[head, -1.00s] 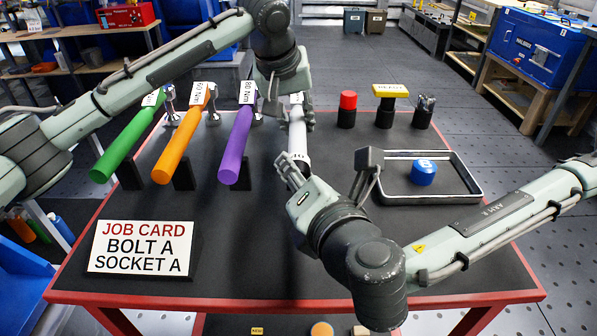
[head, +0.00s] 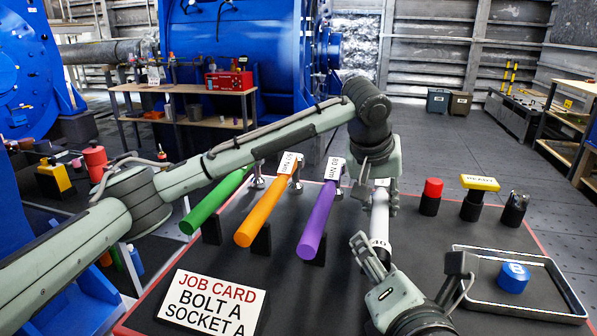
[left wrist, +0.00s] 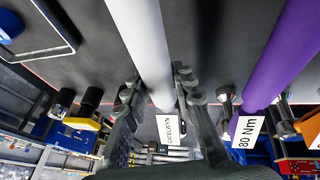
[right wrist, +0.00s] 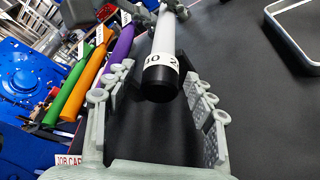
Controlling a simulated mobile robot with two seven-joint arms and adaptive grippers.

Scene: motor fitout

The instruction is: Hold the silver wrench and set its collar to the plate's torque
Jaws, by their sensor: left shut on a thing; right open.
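The silver wrench (head: 379,228) lies among the other wrenches, to the right of the purple one. My left gripper (head: 381,192) is shut on its shaft near the far end. The shaft also shows in the left wrist view (left wrist: 142,45), between my left fingers, with a small label whose text I cannot read for sure. No plate with a torque value is legible.
Green (head: 212,206), orange (head: 262,218) and purple (head: 317,222) wrenches rest at left; orange and purple labels read 60 and 80 Nm. A job card (head: 212,303) reads BOLT A, SOCKET A.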

